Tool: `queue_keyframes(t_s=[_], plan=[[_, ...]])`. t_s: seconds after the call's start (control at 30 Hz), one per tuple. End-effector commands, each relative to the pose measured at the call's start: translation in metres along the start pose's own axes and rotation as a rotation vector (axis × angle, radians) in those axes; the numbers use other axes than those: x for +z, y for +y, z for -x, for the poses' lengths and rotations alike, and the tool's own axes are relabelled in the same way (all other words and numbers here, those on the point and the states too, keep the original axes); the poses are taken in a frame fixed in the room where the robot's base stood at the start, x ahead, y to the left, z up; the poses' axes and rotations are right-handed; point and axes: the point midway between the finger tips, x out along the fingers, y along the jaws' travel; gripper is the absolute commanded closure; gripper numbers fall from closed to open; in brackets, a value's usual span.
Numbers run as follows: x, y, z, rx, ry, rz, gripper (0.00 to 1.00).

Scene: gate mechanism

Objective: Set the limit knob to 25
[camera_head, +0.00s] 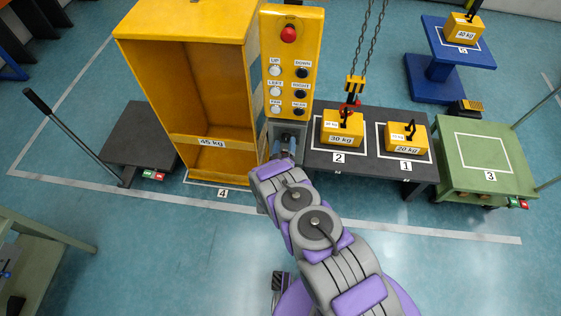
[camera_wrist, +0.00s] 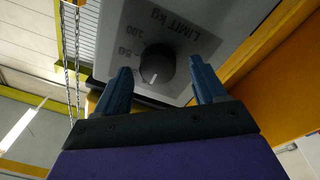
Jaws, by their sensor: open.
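The limit knob (camera_wrist: 157,65) is a round dark knob on a grey panel (camera_wrist: 112,28) marked "LIMIT kg". Numbers that look like 100 and 50 show beside it, tilted in the wrist view. Its white pointer mark faces the lower edge of that picture. The other scale marks are not readable. My gripper (camera_wrist: 161,68) is open, with one blue finger on each side of the knob and visible gaps to it. In the head view, my gripper (camera_head: 284,149) is at the grey panel below the yellow button box, largely covering the knob.
The yellow button box (camera_head: 291,60) has a red stop button and several white and black buttons. A yellow 45 kg cabinet (camera_head: 205,25) stands left of it.

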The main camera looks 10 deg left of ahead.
Motion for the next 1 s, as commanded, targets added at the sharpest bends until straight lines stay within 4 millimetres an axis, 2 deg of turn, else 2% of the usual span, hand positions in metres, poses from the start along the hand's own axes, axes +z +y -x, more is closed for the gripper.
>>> queue_keyframes(t_s=[0.6,0.8,1.0], plan=[[0.001,-0.005,0.128,-0.007,-0.001,0.004,0.30],[0.002,-0.005,0.155,-0.007,-0.003,0.005,0.30],[0.001,-0.003,0.164,-0.003,-0.002,0.004,0.30]])
